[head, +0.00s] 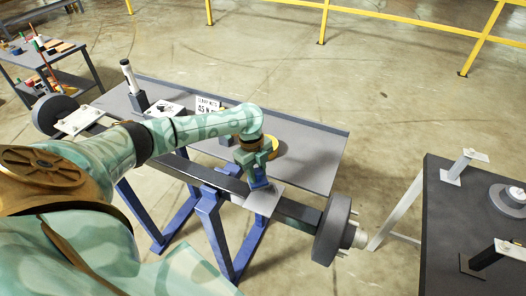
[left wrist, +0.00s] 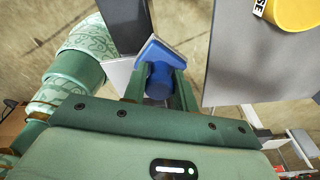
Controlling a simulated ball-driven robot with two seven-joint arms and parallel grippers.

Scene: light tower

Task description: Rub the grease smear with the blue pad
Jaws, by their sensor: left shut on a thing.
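My left gripper (head: 256,172) is over the right half of a dark beam, pointing down. It is shut on the blue pad (left wrist: 156,68), which sits between the two fingers in the left wrist view. In the head view the blue pad (head: 259,184) shows just below the fingers, over a pale plate (head: 266,200) on the beam. I cannot tell whether the pad touches the plate. Part of the plate also shows in the left wrist view (left wrist: 115,77). No grease smear can be made out; the pad and gripper cover part of the plate. My right gripper is not in view.
The beam (head: 298,211) rests on blue stands (head: 213,222) and ends in a dark wheel (head: 332,229). Behind it is a grey table (head: 312,160) with a yellow round thing (head: 275,148) and a small sign (head: 208,104). A dark bench (head: 440,225) stands at the right.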

